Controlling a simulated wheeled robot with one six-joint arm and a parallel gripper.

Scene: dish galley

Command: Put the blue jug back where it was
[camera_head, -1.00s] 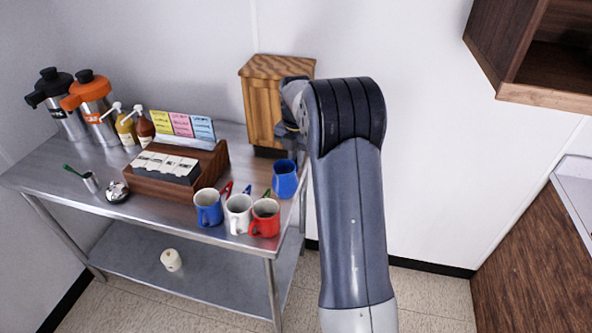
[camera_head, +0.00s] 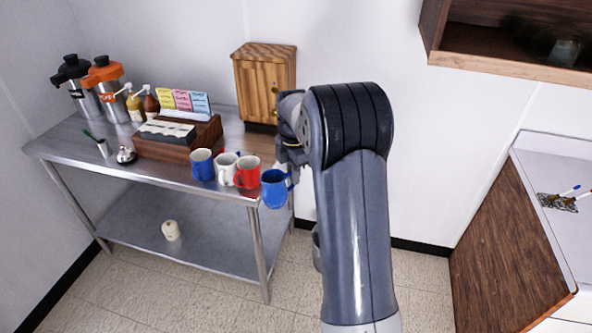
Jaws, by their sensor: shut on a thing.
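The blue jug (camera_head: 273,190) is at the right front corner of the steel table, upright or nearly so. My gripper (camera_head: 288,170) is shut on it, on its right side; the fingers are mostly hidden behind my own arm. The jug overlaps the table's front edge in the picture, and I cannot tell whether its base touches the top. Just left of it stand a red mug (camera_head: 247,173), a white mug (camera_head: 226,169) and a second blue mug (camera_head: 202,166) in a row.
The steel table (camera_head: 75,149) also carries a wooden cabinet (camera_head: 262,84), a wooden organiser (camera_head: 178,146), an orange-topped dispenser (camera_head: 105,88) and pump bottles. A white roll (camera_head: 170,231) lies on its lower shelf. A wooden wall shelf (camera_head: 500,60) and a counter (camera_head: 560,190) are at right.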

